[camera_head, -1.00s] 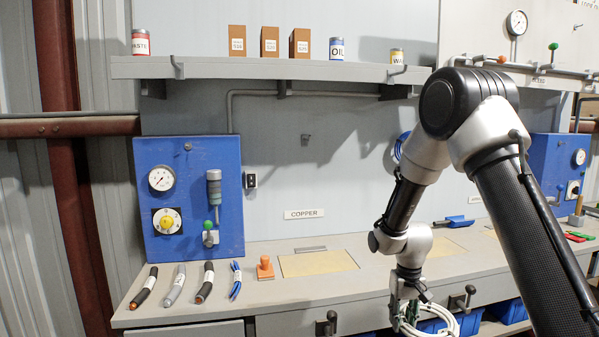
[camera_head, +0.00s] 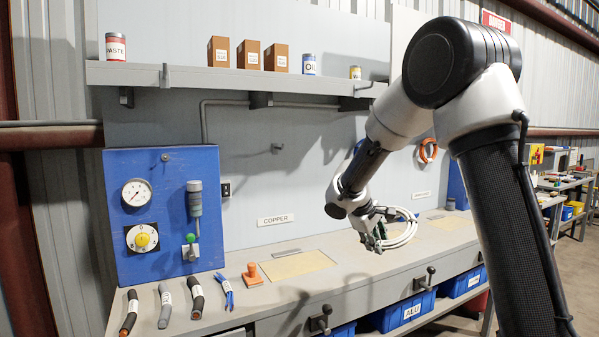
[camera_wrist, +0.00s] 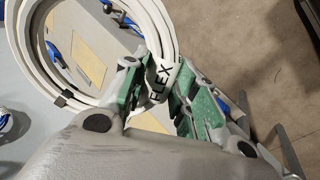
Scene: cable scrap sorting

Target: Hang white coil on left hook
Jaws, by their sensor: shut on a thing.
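The white coil (camera_head: 408,226) hangs from my gripper (camera_head: 373,236) above the bench top, to the right of the COPPER label. In the wrist view my gripper's green pads (camera_wrist: 160,95) are shut on the white coil (camera_wrist: 172,35) at its tag reading FLEX. The coil's loop extends up and left in that view. A small grey hook (camera_head: 277,148) sticks out of the wall above the COPPER label (camera_head: 275,220). It is bare and lies left of my gripper and higher up.
A shelf (camera_head: 220,78) with cans and boxes runs above the hook. A blue gauge panel (camera_head: 165,210) stands at left. Cable pieces (camera_head: 165,305) and an orange stamp-like object (camera_head: 252,275) lie on the bench. An orange coil (camera_head: 428,150) hangs farther right.

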